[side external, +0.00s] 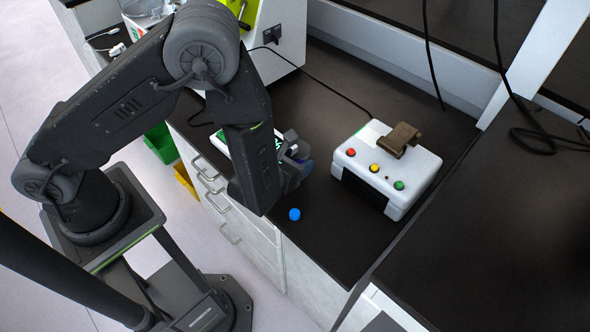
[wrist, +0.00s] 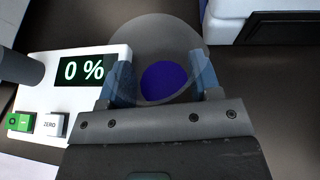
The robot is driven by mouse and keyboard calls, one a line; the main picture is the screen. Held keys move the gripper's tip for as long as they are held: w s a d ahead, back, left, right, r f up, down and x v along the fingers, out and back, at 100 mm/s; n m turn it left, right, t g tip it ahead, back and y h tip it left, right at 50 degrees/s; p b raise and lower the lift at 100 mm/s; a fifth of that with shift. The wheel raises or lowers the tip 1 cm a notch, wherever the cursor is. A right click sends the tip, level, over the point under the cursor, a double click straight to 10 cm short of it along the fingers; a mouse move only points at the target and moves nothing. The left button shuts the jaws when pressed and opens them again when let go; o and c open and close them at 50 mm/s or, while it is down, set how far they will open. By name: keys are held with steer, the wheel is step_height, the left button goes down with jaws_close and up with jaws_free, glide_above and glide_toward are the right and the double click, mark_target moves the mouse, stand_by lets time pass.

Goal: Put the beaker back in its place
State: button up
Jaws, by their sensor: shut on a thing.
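My gripper (wrist: 163,78) is shut on a clear round beaker (wrist: 155,32), one blue finger on each side of it. Dark blue contents show inside the beaker. In the side view my gripper (side external: 294,152) is over the bench, left of the white button box, and the beaker is mostly hidden by my wrist. In the wrist view, the beaker overlaps the edge of a white device (wrist: 40,128) with a "0 %" display. I cannot tell how high the beaker is above the bench, or which spot is its place.
The white box (side external: 408,172) has red, yellow and green buttons and a brown clamp (side external: 401,139) on top. A small blue cap (side external: 294,214) lies near the bench's front edge. A larger white machine (side external: 275,40) stands behind.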

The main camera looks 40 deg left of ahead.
steer(key=shift+f, duration=1.9)
steer(key=shift+f, duration=0.1)
steer(key=o, duration=1.3)
